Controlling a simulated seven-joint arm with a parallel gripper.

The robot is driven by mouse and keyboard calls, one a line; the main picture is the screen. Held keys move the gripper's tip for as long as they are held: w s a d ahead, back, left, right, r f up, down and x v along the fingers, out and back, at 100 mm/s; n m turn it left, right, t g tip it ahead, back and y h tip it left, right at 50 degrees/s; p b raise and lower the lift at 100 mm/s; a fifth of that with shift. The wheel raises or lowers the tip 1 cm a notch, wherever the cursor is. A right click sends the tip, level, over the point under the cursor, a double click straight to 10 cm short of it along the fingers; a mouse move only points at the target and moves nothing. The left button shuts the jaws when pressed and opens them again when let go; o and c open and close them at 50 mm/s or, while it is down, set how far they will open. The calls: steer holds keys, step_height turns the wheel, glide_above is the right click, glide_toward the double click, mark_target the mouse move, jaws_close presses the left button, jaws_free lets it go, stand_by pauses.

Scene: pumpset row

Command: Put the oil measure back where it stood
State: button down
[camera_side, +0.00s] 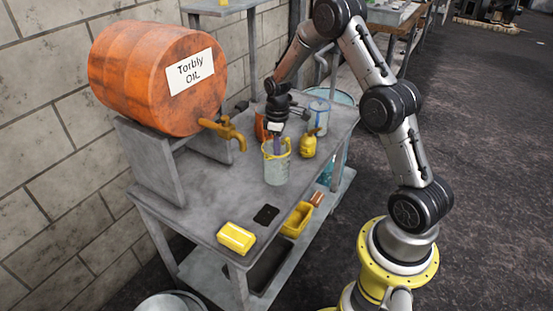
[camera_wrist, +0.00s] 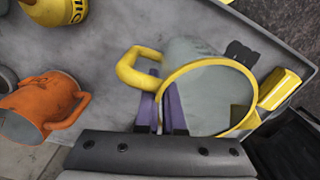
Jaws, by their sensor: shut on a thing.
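The oil measure (camera_side: 276,168) is a pale grey jug with a yellow rim and a yellow handle. It is upright over the middle of the grey bench; I cannot tell whether its base touches the top. My gripper (camera_side: 277,143) comes down from above and is shut on the measure at its handle side. In the wrist view, the purple fingers of my gripper (camera_wrist: 164,98) are at the rim, beside the handle of the oil measure (camera_wrist: 190,52). The place where it stood is not clearly marked in these views.
An orange drum (camera_side: 150,80) with a brass tap (camera_side: 226,132) stands left. An orange mug (camera_wrist: 35,108), yellow oiler (camera_side: 308,146) and pale can (camera_side: 318,113) are close by. A yellow block (camera_side: 237,238) and dark patch (camera_side: 266,214) are at the front.

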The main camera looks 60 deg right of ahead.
steer(key=shift+w+d+f, duration=0.1)
steer(key=shift+w+f, duration=0.05)
steer(key=shift+f, duration=0.85)
steer(key=shift+w+f, duration=0.15)
steer(key=shift+f, duration=0.8)
steer(key=shift+f, duration=0.15)
steer(key=c, duration=1)
jaws_free()
steer(key=shift+c, duration=0.2)
